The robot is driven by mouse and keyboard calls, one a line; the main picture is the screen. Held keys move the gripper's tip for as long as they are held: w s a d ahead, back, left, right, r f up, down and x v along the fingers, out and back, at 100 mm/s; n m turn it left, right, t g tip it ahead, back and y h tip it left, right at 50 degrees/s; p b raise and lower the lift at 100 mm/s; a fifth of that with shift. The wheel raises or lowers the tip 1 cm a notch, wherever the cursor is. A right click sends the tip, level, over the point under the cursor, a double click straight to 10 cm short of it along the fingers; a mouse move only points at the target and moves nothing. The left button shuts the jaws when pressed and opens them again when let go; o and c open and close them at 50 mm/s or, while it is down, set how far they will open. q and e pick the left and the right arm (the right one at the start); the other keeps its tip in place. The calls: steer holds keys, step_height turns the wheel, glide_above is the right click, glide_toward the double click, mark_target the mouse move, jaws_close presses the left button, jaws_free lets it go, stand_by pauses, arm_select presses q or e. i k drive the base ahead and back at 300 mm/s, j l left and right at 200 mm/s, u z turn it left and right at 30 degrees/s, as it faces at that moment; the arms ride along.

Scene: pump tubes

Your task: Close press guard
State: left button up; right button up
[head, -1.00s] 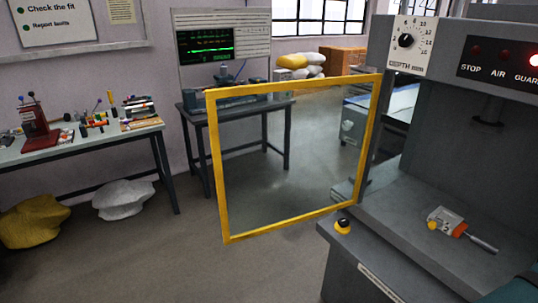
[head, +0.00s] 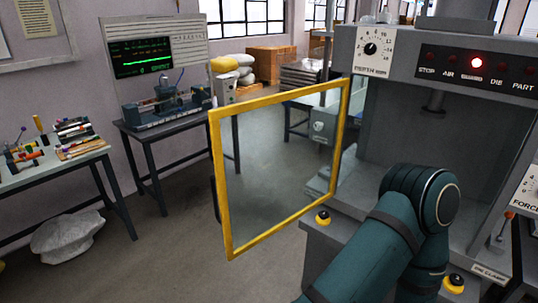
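The press guard (head: 222,185) is a clear panel in a yellow frame. It stands swung open, out to the left from the left side of the grey press (head: 400,110). A red lamp (head: 477,62) is lit above the label GUARD on the press front. A teal arm of mine is bent in front of the press opening and covers part of its bed. Neither gripper can be made out. A small dark shape (head: 213,192) shows at the guard's left edge; I cannot tell what it is.
A workbench (head: 150,130) with a device stands behind the guard, another table (head: 50,180) at left. The floor in front of the guard is clear.

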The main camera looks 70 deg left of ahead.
mark_target(214, 115)
steer(key=k+j, duration=0.25)
steer(key=j, duration=0.15)
steer(key=k+j+u, duration=0.15)
steer(key=k+j, duration=0.35)
steer(key=j, duration=0.25)
steer(key=k+j+u, duration=0.1)
steer(key=j, duration=0.75)
steer(key=k+j, duration=0.15)
steer(key=j, duration=0.35)
steer(key=z, duration=0.05)
